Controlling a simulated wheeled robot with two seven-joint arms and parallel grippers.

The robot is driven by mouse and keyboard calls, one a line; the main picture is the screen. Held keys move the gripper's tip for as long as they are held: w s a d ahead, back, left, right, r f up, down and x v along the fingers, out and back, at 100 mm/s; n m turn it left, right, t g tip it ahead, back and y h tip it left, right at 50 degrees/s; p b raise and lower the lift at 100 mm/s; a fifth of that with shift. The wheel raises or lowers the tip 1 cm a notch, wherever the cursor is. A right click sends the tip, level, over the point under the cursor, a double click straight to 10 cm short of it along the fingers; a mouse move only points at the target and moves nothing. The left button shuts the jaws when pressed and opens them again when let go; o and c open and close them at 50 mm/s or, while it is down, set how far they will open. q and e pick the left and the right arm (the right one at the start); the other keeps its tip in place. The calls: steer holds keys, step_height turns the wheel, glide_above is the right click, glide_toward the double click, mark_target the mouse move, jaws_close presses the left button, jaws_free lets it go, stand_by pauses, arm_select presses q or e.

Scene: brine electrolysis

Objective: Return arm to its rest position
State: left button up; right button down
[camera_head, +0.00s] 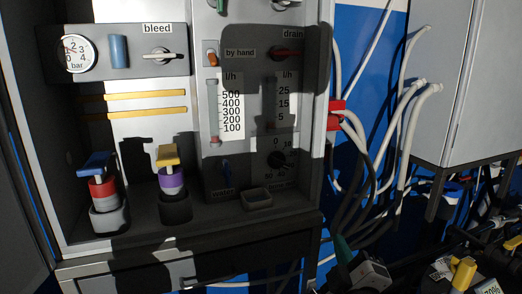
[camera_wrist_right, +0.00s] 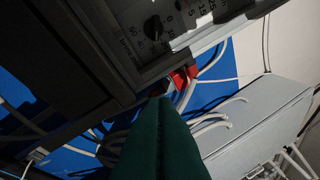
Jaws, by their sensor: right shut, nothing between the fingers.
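My right gripper (camera_head: 340,242) is low in the head view, just right of the cabinet's lower corner. Its green fingers are shut together with nothing between them, and they also fill the lower middle of the right wrist view (camera_wrist_right: 165,104). The fingers appear apart from the cabinet, with hoses behind them. My left gripper is not in view.
A grey cabinet (camera_head: 260,226) holds a gauge (camera_head: 77,54), flow scales, a dial (camera_head: 281,159), and blue-handled (camera_head: 97,165) and yellow-handled (camera_head: 168,156) valves. White hoses (camera_head: 403,100) hang beside a grey box (camera_head: 440,85). Cluttered items, including a yellow one (camera_head: 463,272), lie lower right.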

steer(key=s+d+f+m+g+h, duration=0.1)
steer(key=s+d+f+m+g, duration=0.15)
steer(key=f, duration=0.45)
steer(key=s+d+f+m+g, duration=0.1)
steer(key=s+f+m+g, duration=0.15)
steer(key=f, duration=0.35)
steer(key=s+d+f+m+g, duration=0.2)
steer(key=s+f+m+g, duration=0.3)
steer(key=s+f+g, duration=1)
steer(key=s+f+t+b, duration=0.15)
steer(key=s+f, duration=0.25)
steer(key=f, duration=1.2)
steer(key=s+f+t+b, duration=0.1)
steer(key=s+f+b, duration=0.15)
steer(key=f, duration=1.35)
steer(key=s+d+f+b, duration=0.2)
steer(key=s+f, duration=1.5)
steer(key=f, duration=0.2)
steer(key=shift+d+g+y, duration=0.3)
steer(key=shift+d+g, duration=0.1)
steer(key=shift+g, duration=0.05)
